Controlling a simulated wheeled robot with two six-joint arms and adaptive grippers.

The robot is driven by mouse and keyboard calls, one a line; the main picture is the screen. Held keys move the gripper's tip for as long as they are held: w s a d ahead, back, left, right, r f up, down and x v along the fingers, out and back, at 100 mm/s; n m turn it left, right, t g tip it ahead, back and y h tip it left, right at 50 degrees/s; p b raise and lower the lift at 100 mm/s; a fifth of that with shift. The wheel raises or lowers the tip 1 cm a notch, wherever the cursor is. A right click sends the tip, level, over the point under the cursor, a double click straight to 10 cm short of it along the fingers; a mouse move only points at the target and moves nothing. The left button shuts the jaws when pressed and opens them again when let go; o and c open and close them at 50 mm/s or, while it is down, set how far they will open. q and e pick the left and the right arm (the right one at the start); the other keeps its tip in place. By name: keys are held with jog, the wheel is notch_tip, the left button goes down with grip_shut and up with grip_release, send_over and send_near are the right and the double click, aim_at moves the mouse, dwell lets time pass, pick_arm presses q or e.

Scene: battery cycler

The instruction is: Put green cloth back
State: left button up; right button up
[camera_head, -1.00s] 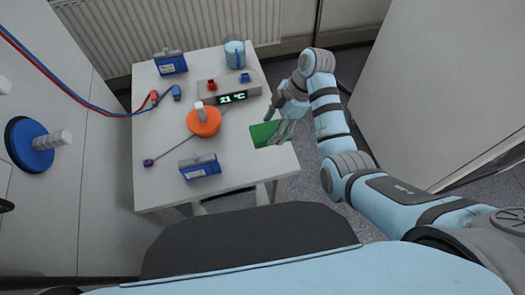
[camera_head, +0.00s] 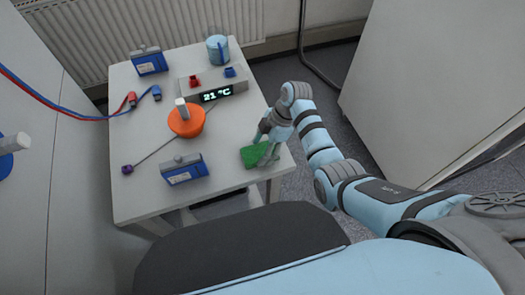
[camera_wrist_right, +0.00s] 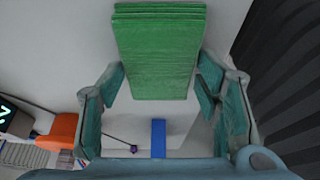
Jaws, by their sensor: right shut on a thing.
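The green cloth (camera_head: 252,157) is a folded, layered pad at the right front corner of the white table. My right gripper (camera_head: 266,152) is over it, with its fingers on the cloth. In the right wrist view the cloth (camera_wrist_right: 158,50) sits between the two fingers of my right gripper (camera_wrist_right: 160,78), which is shut on its sides. Whether the cloth is clear of the table top is hard to tell. My left gripper is not in view.
The white table (camera_head: 225,172) also carries an orange round object (camera_head: 187,121), two blue battery-like boxes (camera_head: 184,168) (camera_head: 149,61), a device reading 21 °C (camera_head: 215,94) and a beaker with blue contents (camera_head: 217,50). Red and blue cables (camera_head: 60,97) come in from the left.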

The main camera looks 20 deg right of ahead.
jog(key=shift+s+r, duration=0.1)
jog(key=shift+r, duration=0.05)
jog(key=o, duration=1.1)
jog(key=shift+f, duration=0.2)
jog(key=shift+r, duration=0.4)
jog(key=p+v, duration=0.2)
jog(key=v, duration=0.9)
jog(key=shift+d+r, duration=0.15)
jog(key=shift+r, duration=0.2)
jog(key=shift+f, duration=0.1)
